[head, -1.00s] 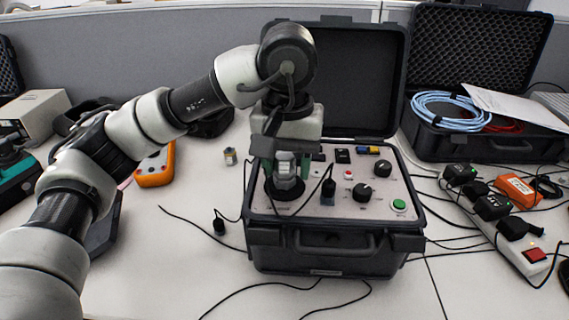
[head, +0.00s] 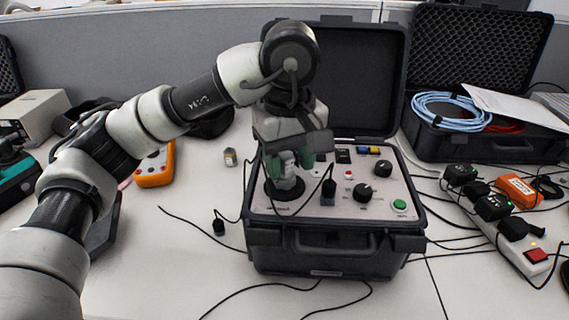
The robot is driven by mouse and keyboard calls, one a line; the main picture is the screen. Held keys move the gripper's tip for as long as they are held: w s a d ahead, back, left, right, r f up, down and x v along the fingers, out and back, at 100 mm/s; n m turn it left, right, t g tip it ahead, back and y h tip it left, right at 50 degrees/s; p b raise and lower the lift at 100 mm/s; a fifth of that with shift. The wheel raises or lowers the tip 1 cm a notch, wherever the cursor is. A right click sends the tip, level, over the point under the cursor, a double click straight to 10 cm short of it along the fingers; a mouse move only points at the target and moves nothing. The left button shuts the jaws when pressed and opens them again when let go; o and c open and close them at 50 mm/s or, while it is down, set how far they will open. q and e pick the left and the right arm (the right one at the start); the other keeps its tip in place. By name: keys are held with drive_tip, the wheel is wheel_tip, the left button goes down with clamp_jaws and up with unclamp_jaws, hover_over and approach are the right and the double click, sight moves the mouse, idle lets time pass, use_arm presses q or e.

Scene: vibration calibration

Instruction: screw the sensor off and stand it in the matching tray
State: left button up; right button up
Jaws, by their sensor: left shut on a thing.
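A silvery sensor (head: 287,178) stands upright on the round black mount (head: 283,193) at the left of the open calibrator case's panel (head: 335,208). My left gripper (head: 288,165) points down over it, its green-padded fingers shut around the sensor's upper part. The fingers and wrist hide part of the sensor, and its thread is not visible. A dark tray-like object (head: 103,232) lies at the left, mostly behind my left arm; I cannot tell whether it is the matching tray. My right gripper is not in view.
A small metallic piece (head: 230,157) stands on the table left of the case. An orange meter (head: 155,166) lies farther left. A black cable connector (head: 328,190) rises beside the gripper. Cables and a power strip (head: 525,250) occupy the right.

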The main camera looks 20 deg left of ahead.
use_arm(q)
drive_tip(key=shift+a+f+n, duration=0.1)
drive_tip(key=shift+n, duration=0.3)
drive_tip(key=shift+w+n, duration=0.1)
drive_tip(key=shift+n, duration=1.7)
drive_tip(key=shift+f, duration=0.1)
drive_tip(key=n, duration=0.3)
drive_tip(key=shift+w+a, duration=0.1)
drive_tip(key=shift+n, duration=0.5)
drive_tip(key=shift+f, duration=0.1)
